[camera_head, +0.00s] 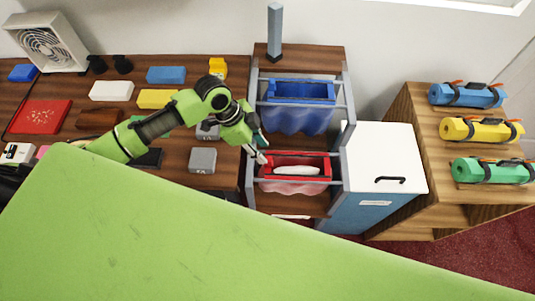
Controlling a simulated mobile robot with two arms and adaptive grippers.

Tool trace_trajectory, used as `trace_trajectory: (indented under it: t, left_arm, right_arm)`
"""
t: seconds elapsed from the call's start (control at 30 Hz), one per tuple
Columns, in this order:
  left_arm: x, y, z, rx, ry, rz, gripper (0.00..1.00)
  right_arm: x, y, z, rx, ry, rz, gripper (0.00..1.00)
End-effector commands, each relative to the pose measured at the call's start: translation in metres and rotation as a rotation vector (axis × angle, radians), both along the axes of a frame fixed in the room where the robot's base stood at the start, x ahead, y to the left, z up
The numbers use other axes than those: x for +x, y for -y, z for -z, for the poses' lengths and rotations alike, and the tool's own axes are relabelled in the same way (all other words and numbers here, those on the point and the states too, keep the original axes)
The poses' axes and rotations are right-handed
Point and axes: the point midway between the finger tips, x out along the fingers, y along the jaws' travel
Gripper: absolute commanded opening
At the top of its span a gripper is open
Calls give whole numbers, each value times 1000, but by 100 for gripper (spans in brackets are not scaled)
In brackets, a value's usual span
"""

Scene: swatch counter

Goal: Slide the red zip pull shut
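A red-rimmed pouch (323,166) hangs in the near part of a grey rack, its top open, with a white object (297,171) inside. My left gripper (261,154) points down at the left end of the red rim, close to or touching it. Its fingers are small and partly overlapped by the rack, so I cannot tell whether they are open or hold anything. The red zip pull cannot be told apart from the red rim; it may be hidden at the fingertips. My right gripper is not in view.
A blue-rimmed pouch (301,91) hangs behind the red one. Grey rack posts (339,163) stand close around both. A white-topped cabinet (383,155) is at the right. Several coloured blocks lie on the counter at left. My large green body panel covers the foreground.

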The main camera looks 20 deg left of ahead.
Motion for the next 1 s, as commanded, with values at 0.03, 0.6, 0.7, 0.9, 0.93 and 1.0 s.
trace_trajectory:
  t: [0.03, 0.6, 0.7, 0.9, 0.93, 1.0]
  left_arm:
    - [0, 5, 8, -2, -5, -2, 32]
    - [6, 20, 51, 0, 0, -1, 32]
    - [6, 20, 51, 0, 0, -1, 32]
    - [6, 20, 51, 0, 0, -1, 0]
    - [6, 20, 51, 0, 0, -1, 0]
    - [6, 20, 51, 0, 0, -1, 0]
  right_arm:
    - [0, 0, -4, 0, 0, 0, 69]
    - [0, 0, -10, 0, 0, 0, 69]
    - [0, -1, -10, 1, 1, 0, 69]
    - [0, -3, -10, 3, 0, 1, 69]
    - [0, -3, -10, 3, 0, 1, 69]
    - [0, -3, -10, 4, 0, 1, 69]
